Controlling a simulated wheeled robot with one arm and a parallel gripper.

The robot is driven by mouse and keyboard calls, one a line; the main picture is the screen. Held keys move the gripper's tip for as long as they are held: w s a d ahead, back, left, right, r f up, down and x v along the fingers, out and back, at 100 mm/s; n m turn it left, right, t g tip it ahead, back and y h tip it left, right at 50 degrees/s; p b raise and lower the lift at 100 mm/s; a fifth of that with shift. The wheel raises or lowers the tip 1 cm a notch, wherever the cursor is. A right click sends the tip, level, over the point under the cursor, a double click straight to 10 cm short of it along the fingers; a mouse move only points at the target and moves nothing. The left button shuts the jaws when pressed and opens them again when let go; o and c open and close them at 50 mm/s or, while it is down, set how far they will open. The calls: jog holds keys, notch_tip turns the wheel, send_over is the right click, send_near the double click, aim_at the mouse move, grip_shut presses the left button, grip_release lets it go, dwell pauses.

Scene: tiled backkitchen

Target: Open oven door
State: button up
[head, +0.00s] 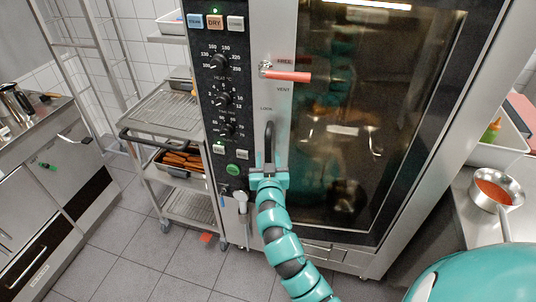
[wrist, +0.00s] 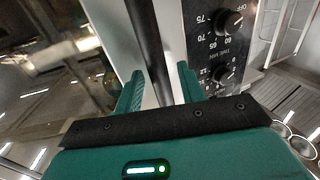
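The oven (head: 330,150) stands in the middle of the head view, its large glass door (head: 345,130) shut. A black vertical handle (head: 269,140) is on the door's left edge; it also shows in the wrist view (wrist: 148,45). Above it, a lever with a red grip (head: 287,75) points right, between the FREE and VENT labels. My gripper (head: 268,174) is at the handle's lower end. In the wrist view, my gripper's two fingers (wrist: 161,80) stand apart on either side of the handle, with narrow gaps showing. Whether either finger touches it cannot be told.
A control panel with knobs (head: 223,100) is left of the handle. A counter with a steel saucepan (head: 493,190) is at the right.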

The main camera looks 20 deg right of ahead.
jog(key=shift+w+d, duration=0.15)
jog(key=shift+w, duration=0.4)
jog(key=shift+c, duration=0.5)
grip_shut()
